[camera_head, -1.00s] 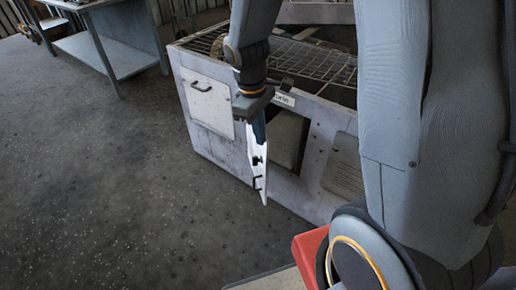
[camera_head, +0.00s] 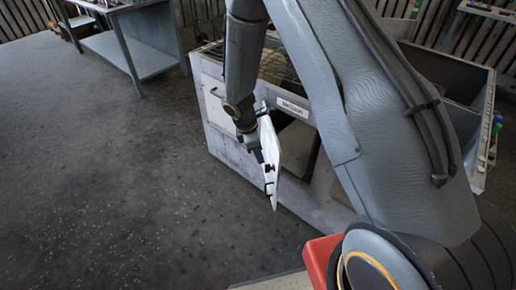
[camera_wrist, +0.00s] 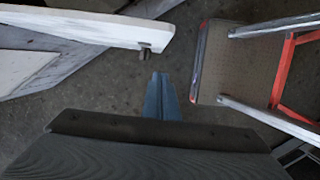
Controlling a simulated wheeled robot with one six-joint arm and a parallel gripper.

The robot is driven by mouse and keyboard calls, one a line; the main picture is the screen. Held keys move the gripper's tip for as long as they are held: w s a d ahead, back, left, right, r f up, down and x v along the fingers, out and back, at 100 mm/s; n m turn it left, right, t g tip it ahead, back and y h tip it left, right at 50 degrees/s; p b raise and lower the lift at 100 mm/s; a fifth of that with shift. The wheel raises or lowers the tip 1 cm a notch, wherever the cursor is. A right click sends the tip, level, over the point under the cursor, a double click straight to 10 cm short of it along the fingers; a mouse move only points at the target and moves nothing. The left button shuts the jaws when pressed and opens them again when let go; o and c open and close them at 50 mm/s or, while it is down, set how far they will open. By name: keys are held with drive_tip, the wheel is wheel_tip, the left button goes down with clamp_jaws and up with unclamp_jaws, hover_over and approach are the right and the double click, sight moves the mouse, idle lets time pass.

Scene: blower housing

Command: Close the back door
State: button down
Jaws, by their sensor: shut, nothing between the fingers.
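The open door (camera_head: 271,140) is a white panel on the housing (camera_head: 222,137). It stands out from the front face, seen nearly edge-on, beside a dark opening (camera_head: 295,150). Dark fittings show on its edge. My gripper (camera_head: 260,157) is shut and empty, close against the left side of the door; whether it touches cannot be told in the head view. In the wrist view, the shut blue fingertips (camera_wrist: 161,76) are just below and right of the door's edge (camera_wrist: 95,28) and its small dark fitting (camera_wrist: 146,52), with a gap visible.
A shut door panel (camera_head: 212,100) is at the housing's left. A label (camera_head: 293,107) sits above the opening. A workbench (camera_head: 135,50) stands back left. A red-framed thing with a brown panel (camera_wrist: 240,65) is at right in the wrist view. Floor (camera_head: 110,190) at left is clear.

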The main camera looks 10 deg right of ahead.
drive_tip(key=d+f+p, duration=0.2)
drive_tip(key=d+f, duration=0.1)
drive_tip(key=d, duration=0.2)
drive_tip(key=shift+f+p, duration=0.3)
drive_tip(key=shift+f, duration=0.1)
drive_tip(key=shift+s, duration=0.1)
drive_tip(key=shift+d, duration=0.1)
